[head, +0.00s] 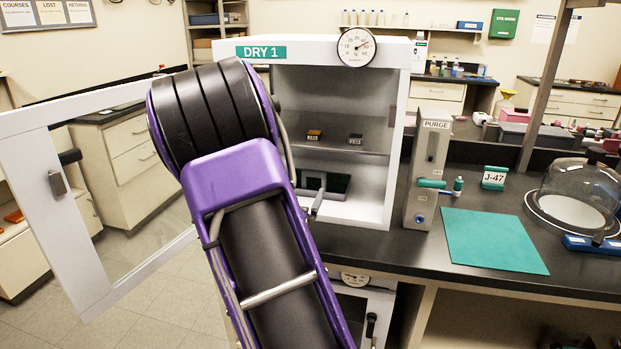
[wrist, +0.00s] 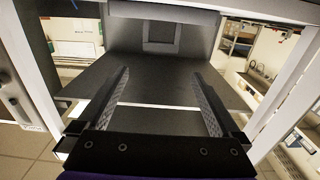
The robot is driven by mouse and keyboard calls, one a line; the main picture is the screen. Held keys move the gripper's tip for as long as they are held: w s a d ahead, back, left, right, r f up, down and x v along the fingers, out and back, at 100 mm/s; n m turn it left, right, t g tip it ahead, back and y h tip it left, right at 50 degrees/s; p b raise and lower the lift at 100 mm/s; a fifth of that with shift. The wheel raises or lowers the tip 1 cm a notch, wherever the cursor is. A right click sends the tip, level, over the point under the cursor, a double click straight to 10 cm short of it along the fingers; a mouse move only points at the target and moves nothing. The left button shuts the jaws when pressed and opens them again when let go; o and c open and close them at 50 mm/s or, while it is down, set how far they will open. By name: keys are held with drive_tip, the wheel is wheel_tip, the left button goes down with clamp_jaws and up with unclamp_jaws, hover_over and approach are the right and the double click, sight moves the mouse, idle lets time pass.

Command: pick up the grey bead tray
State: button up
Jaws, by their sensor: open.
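My gripper (wrist: 160,74) is open and empty in the wrist view, its two ridged fingers reaching into the cabinet. In the head view my arm hides most of it. I cannot pick out the grey bead tray with certainty. A dark square-framed shape (wrist: 160,35) shows ahead of the fingers, apart from them; I cannot tell what it is. In the head view a small dark grey labelled box (head: 355,139) sits on the cabinet's upper shelf, right of a small orange-topped box (head: 314,134). A dark green and black item (head: 335,183) lies lower, partly hidden by my arm.
The DRY 1 cabinet (head: 398,120) stands on the black bench, its glazed door (head: 60,225) swung open to the left. Right of it are the PURGE post (head: 432,150), a teal mat (head: 492,241) and a glass dome (head: 585,185).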

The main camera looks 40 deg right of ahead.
sight(313, 172)
drive_tip(key=x, duration=1)
drive_tip(key=shift+w+d, duration=0.15)
drive_tip(key=shift+w, duration=0.05)
drive_tip(key=shift+c, duration=0.2)
drive_tip(key=c, duration=1.4)
